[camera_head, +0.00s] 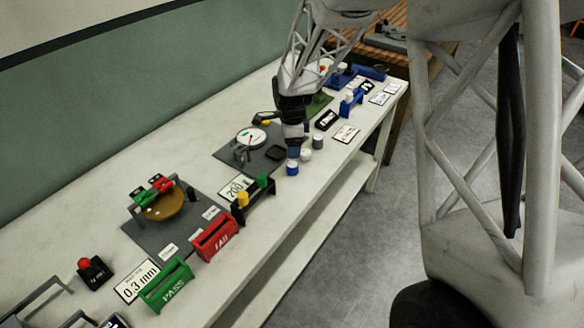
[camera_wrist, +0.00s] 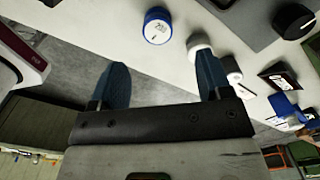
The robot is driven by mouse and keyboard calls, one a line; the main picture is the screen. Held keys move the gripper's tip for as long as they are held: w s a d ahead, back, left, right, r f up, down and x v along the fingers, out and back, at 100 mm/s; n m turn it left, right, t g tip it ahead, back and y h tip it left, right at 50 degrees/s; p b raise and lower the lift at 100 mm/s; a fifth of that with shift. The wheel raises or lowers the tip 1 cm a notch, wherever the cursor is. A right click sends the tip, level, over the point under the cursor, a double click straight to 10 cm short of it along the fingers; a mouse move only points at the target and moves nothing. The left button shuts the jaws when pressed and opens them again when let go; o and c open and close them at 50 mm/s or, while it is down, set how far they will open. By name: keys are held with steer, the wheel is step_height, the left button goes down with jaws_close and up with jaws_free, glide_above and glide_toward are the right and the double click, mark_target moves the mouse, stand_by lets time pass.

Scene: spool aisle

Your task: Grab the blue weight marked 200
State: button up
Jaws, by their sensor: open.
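The blue weight (camera_head: 292,168) stands upright near the table's front edge; its white top faces up. In the wrist view the blue weight (camera_wrist: 157,28) lies beyond the fingertips, roughly midway between them but apart from both. Its top carries a dark marking too small to read surely. My gripper (camera_head: 293,150) hangs just behind and above it, pointing down. In the wrist view my gripper (camera_wrist: 160,68) has its two blue fingers spread, with nothing between them. A white weight (camera_head: 306,155) and a grey weight (camera_head: 318,142) stand in a row beside the blue one.
In the wrist view the white weight (camera_wrist: 198,46) is close to the right finger. A dark scale mat with a round dial (camera_head: 251,137) lies left of my gripper. A "200 g" card (camera_head: 237,188) and a black holder (camera_head: 254,203) stand nearer. Bare tabletop surrounds the blue weight's left side.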

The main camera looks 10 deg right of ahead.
mark_target(292, 164)
steer(key=shift+f, duration=1.3)
steer(key=shift+s+f, duration=0.15)
steer(key=shift+f, duration=2.4)
steer(key=c, duration=1.1)
steer(key=shift+r, duration=0.1)
steer(key=shift+c, duration=0.2)
